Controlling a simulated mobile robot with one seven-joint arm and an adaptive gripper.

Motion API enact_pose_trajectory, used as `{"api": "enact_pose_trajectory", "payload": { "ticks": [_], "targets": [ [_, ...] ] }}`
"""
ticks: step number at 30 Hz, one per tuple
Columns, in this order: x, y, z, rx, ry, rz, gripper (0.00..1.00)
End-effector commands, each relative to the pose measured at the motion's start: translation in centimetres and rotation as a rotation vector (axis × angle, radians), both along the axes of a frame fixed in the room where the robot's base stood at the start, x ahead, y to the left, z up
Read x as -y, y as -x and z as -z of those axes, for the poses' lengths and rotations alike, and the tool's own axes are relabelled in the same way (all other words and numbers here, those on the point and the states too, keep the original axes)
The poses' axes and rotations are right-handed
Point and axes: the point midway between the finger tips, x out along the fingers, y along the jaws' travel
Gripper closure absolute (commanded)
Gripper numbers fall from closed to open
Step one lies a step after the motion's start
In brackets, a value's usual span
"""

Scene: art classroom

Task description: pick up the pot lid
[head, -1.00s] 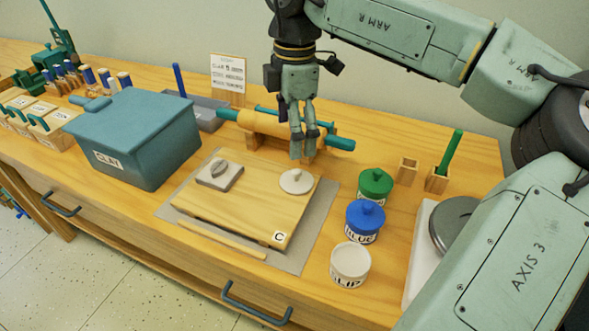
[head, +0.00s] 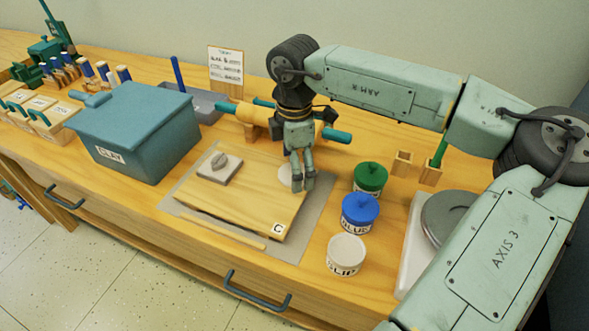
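The pot lid is a small cream disc (head: 285,174) near the back right of the wooden board (head: 240,205). Its right part and its knob are hidden behind my gripper. My gripper (head: 303,187) points down, in front of the lid as seen from the head camera. Its fingertips are low over the board's right edge. Whether they touch the lid, and how wide apart they are, I cannot tell. A grey block with a stone-like piece (head: 219,166) sits at the board's back left.
Green (head: 370,178), blue (head: 361,212) and white (head: 346,255) jars stand right of the board. A grey round plate (head: 449,219) is farther right. A blue clay bin (head: 140,130) stands left, a roller (head: 256,117) behind. A wooden strip (head: 223,232) lies in front.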

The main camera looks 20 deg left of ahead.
Motion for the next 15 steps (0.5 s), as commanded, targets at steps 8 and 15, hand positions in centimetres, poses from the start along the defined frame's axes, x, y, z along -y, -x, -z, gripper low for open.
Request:
{"api": "enact_pose_trajectory", "payload": {
  "ticks": [8, 15],
  "targets": [
    [0.0, -0.01, 0.04, 0.0, 0.0, 0.0, 0.24],
    [0.0, -0.01, 0.03, 0.0, 0.0, 0.0, 0.4]
  ]
}}
